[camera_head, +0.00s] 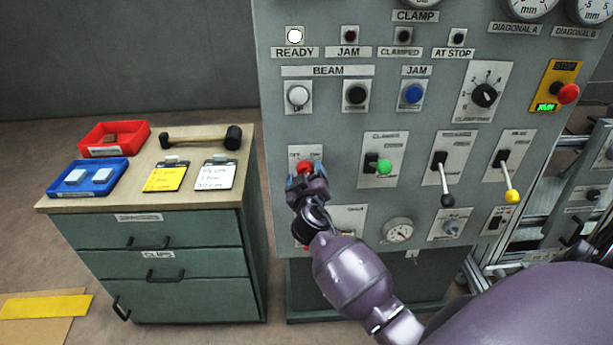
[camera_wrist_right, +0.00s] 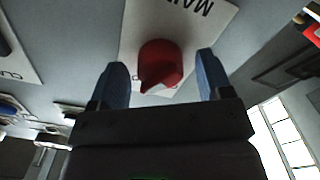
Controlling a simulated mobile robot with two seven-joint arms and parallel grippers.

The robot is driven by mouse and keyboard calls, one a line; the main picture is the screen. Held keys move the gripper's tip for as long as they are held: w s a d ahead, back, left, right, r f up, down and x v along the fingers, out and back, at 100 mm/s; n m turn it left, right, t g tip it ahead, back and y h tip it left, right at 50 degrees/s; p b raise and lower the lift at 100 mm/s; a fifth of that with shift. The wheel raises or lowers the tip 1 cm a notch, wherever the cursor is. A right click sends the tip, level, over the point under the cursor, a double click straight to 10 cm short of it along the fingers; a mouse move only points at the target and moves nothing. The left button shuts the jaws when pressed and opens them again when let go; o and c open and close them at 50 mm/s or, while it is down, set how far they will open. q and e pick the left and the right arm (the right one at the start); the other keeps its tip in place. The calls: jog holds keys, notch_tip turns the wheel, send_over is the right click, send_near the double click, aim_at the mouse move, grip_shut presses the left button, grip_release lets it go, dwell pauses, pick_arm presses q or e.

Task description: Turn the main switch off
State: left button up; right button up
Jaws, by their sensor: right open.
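The main switch is a red rotary knob (camera_head: 305,167) on a white plate at the lower left of the grey control panel (camera_head: 272,120). In the right wrist view the red knob (camera_wrist_right: 160,64) shows between two blue fingertips, with part of its "MAIN" label seen upside down. My right gripper (camera_head: 306,184) is open in front of the knob, one finger on each side with a gap to both. It hides the lower part of the switch plate in the head view. My left gripper is out of view.
A green-knobbed lever (camera_head: 384,167), a black-knobbed lever (camera_head: 447,200) and a yellow-knobbed lever (camera_head: 512,196) stick out to the right. A red emergency stop (camera_head: 568,93) is at upper right. A cabinet (camera_head: 190,262) stands left, bearing a red tray (camera_head: 98,151), blue tray (camera_head: 66,188) and hammer (camera_head: 200,139).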

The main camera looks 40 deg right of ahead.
jog(key=shift+c, duration=0.9)
jog(key=c, duration=0.7)
jog(key=shift+c, duration=0.2)
